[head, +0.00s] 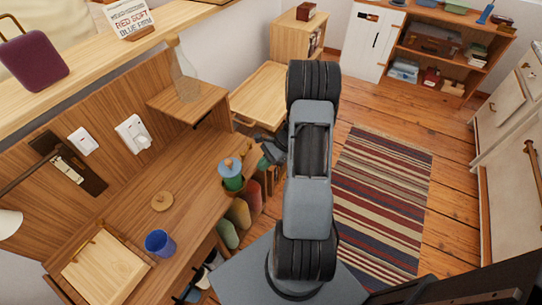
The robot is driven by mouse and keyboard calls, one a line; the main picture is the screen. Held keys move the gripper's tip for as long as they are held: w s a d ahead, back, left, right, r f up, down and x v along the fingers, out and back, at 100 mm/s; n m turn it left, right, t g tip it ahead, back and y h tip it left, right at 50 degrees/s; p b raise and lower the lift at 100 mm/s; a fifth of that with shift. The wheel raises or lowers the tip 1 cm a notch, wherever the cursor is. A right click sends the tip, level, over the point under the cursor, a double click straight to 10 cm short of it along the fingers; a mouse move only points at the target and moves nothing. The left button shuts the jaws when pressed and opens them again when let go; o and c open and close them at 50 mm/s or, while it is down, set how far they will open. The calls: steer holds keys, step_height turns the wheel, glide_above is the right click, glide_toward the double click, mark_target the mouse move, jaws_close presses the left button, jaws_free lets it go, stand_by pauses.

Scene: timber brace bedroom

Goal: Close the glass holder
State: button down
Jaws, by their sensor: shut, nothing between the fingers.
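I cannot tell for certain which object is the glass holder. A teal and green container (232,182) with a round wooden top (230,165) stands at the right edge of the wooden desk. My gripper (268,154) is just right of this container, partly hidden by my arm. It is shut with nothing held; I cannot tell whether it touches anything.
A pale wooden box or board (105,272) lies at the desk's lower left. A clear bottle (184,80) stands on a raised shelf (188,101). Colored rounded items (238,213) sit beside the desk edge. A striped rug (382,200) covers open floor at right.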

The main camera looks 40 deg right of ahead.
steer(key=shift+w+a+f, duration=0.1)
steer(key=shift+a+f, duration=0.1)
steer(key=shift+a, duration=0.7)
steer(key=shift+w+a+f, duration=0.1)
steer(key=shift+a+f, duration=0.1)
steer(key=shift+a, duration=0.65)
steer(key=shift+w+a+f, duration=0.1)
steer(key=shift+a+f, duration=0.1)
steer(key=shift+a, duration=0.7)
